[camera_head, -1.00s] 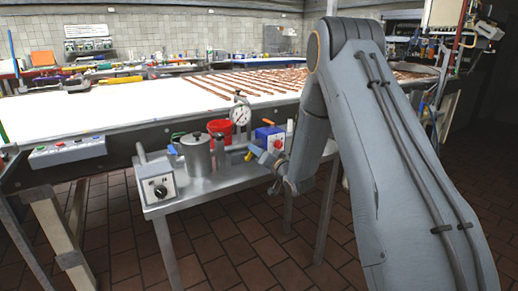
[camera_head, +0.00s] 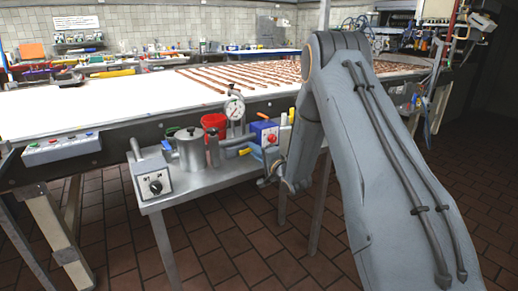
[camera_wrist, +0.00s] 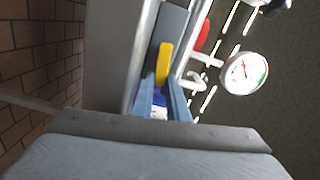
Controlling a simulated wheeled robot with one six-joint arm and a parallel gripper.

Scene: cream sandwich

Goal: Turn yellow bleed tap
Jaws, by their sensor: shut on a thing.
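The yellow bleed tap (camera_wrist: 163,62) is a small yellow lever in the wrist view, with its near end between my two blue fingertips. My gripper (camera_wrist: 162,83) is shut on it. In the head view the yellow tap (camera_head: 245,152) shows as a small patch beside the metal pot, at the left of my gripper (camera_head: 256,151). My wrist and fingers partly hide that spot, and the tap's base is not clear.
A steel side table (camera_head: 205,184) carries a metal pot (camera_head: 191,150), a grey box with a knob (camera_head: 153,184), a red cup (camera_head: 214,123), a round gauge (camera_head: 235,109) and a blue box (camera_head: 264,132). A long white table (camera_head: 110,100) stands behind. Tiled floor is free in front.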

